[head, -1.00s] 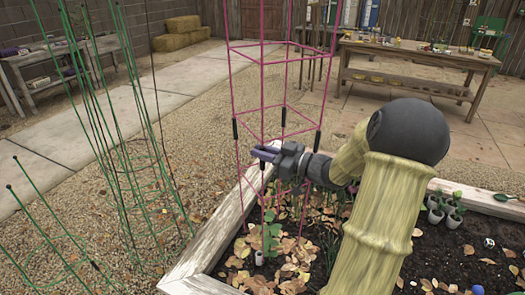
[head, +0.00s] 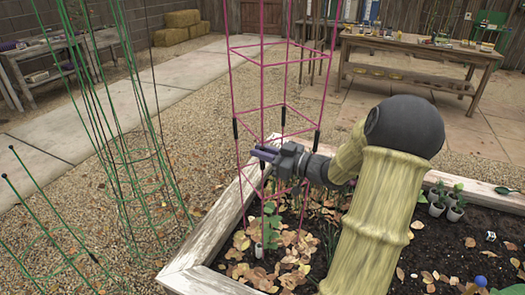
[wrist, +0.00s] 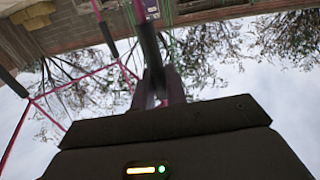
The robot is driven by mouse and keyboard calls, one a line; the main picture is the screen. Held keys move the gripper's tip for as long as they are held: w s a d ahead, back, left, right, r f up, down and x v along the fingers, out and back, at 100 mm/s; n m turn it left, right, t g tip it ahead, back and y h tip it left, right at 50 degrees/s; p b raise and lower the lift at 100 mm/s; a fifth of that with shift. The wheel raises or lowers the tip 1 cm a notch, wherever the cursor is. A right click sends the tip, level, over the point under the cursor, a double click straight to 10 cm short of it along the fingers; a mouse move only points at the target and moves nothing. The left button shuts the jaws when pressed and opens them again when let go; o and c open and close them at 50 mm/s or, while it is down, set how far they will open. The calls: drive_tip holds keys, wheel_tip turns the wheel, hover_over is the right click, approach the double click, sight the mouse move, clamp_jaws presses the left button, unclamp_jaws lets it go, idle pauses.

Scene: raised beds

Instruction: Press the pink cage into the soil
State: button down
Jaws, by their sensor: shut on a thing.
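The pink cage (head: 263,107) stands tall and roughly upright at the near left corner of the raised bed (head: 190,262), in the head view. A green seedling (head: 269,226) shows between its lower legs. The leg ends run down among dry leaves, and I cannot tell how deep they reach.
Green cages (head: 130,150) stand on the gravel left of the bed. White pots with seedlings (head: 446,200) sit inside the bed at right. A wooden bench (head: 410,81) stands at the back right, and another table (head: 50,60) at the back left. My arm hides part of the soil.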

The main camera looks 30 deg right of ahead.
drive_tip(key=b, duration=0.7)
hover_over(263, 200)
drive_tip(key=shift+a+f, duration=0.1)
drive_tip(key=shift+f, duration=5.65)
drive_tip(key=shift+f+b, duration=1.25)
drive_tip(key=shift+f, duration=1.25)
drive_tip(key=c, duration=1.3)
unclamp_jaws()
drive_tip(key=shift+c, duration=0.2)
drive_tip(key=shift+r, duration=0.1)
drive_tip(key=p+v, duration=0.2)
drive_tip(key=v, duration=1.5)
drive_tip(key=shift+d, duration=0.25)
drive_tip(key=shift+s, duration=0.15)
